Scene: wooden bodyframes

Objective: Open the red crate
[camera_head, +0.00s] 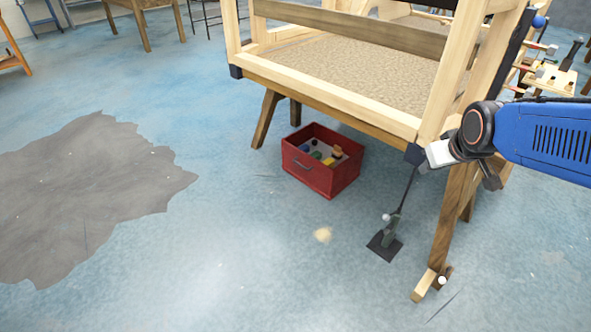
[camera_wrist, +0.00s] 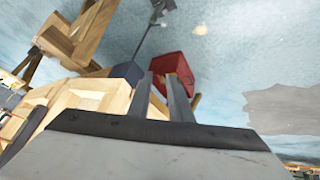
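The red crate (camera_head: 309,176) stands on the floor under the near edge of a wooden frame. Its top is uncovered, with several small coloured objects inside and a handle on its front side. The wrist view is turned over and shows part of the crate (camera_wrist: 178,66) beyond my fingers, partly hidden by them. My gripper (camera_wrist: 160,84) has its two fingers apart with a gap between them and nothing held. In the head view, my gripper is up by the frame's near right corner, apart from the crate; its fingers cannot be made out there.
The wooden frame (camera_head: 335,92) stands on wooden legs above and behind the crate. A thin stand with a dark square base (camera_head: 385,246) and a frame leg (camera_head: 452,220) are right of the crate. The floor in front and left is clear, with a grey patch (camera_head: 90,195).

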